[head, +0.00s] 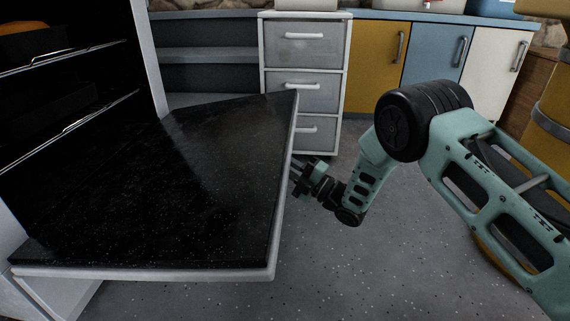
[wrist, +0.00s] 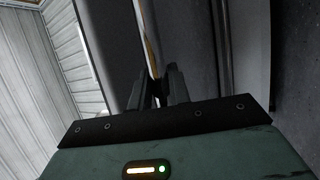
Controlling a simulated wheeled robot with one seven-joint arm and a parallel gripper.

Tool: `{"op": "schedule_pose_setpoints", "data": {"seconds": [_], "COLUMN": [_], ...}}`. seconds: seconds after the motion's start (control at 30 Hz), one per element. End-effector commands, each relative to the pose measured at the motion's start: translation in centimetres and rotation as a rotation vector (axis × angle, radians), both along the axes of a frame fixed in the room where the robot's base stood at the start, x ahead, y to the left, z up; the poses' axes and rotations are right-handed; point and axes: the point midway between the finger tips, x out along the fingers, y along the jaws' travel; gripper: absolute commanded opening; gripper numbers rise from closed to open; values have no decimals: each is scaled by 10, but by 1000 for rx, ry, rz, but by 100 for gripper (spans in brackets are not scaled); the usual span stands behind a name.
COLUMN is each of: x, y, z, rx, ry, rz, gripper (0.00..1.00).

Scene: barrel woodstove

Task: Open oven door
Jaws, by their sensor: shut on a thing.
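The oven door (head: 190,200) is folded down and lies about level, its dark speckled inner face up and its pale rim facing out. The oven's dark inside (head: 60,120) is open to view at the left. My gripper (head: 300,175) is at the door's outer edge, partly hidden beside and below the rim. In the wrist view, my gripper's fingers (wrist: 160,90) are close together at a long narrow edge, closed on the handle side of the door. The handle itself is not clearly visible.
Wire racks (head: 60,138) cross the oven's inside, with an orange item (head: 30,42) at upper left. A grey drawer unit (head: 305,90) and yellow, blue and white cupboards (head: 378,70) stand behind. Speckled floor (head: 330,270) is clear in front of the door.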

Motion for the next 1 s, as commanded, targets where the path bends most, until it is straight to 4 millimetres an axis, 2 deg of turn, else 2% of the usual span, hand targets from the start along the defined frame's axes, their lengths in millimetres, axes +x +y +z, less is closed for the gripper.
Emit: {"op": "schedule_pose_setpoints", "data": {"seconds": [0.1,0.13,0.2,0.5,0.63,0.77,1.0], "x": [0,0,0,0,-4,-14,-40], "y": [3,3,3,1,-7,-26,-74], "z": [1,1,2,1,-1,-5,-23], "rx": [0,0,1,0,-2,-1,-2], "ry": [0,-1,-1,0,1,5,5], "rz": [1,2,2,1,-1,-1,-1], "gripper": [0,22,41,41,41,41,41]}}
